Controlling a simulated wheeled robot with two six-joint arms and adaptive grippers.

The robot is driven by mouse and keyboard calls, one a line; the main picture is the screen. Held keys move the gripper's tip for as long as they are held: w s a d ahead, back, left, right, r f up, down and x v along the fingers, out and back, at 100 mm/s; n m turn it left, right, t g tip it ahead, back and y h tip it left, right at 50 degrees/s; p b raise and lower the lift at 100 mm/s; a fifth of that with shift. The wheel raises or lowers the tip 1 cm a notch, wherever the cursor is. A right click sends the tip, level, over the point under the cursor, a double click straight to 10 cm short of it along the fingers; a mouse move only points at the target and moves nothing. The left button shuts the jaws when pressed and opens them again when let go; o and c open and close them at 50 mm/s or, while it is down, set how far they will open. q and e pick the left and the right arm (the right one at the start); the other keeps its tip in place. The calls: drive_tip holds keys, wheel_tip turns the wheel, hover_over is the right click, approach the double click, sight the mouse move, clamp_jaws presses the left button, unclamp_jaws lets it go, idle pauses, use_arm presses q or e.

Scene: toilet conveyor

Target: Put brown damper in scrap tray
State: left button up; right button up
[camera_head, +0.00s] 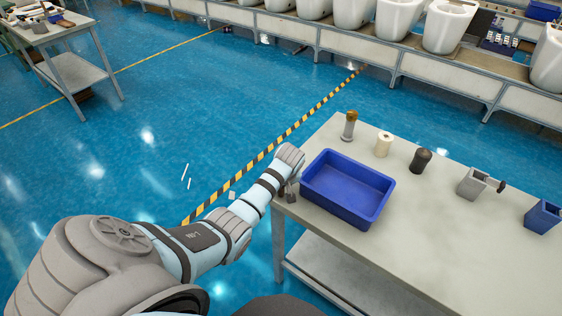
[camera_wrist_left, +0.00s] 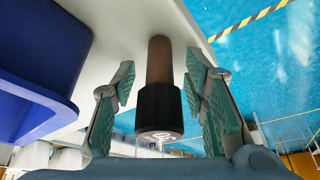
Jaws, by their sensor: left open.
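The brown damper (camera_wrist_left: 158,85) is a brown cylinder with a black, faceted end section bearing a white mark. In the left wrist view it sits between the two fingers of my left gripper (camera_wrist_left: 160,88), with gaps on both sides. The gripper is open. In the head view my left gripper (camera_head: 287,190) is at the table's left corner, beside the scrap tray (camera_head: 348,159), a blue open bin that looks empty. The damper is mostly hidden there. The blue tray also shows at left in the wrist view (camera_wrist_left: 35,75). My right gripper is out of view.
On the table (camera_head: 430,235) stand a grey part with a brown top (camera_head: 350,125), a white cylinder (camera_head: 383,144), a black cylinder (camera_head: 420,160), a grey box (camera_head: 472,183) and a small blue box (camera_head: 542,217). The tabletop front right of the tray is clear.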

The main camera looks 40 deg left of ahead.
use_arm(q)
clamp_jaws()
idle(0.3)
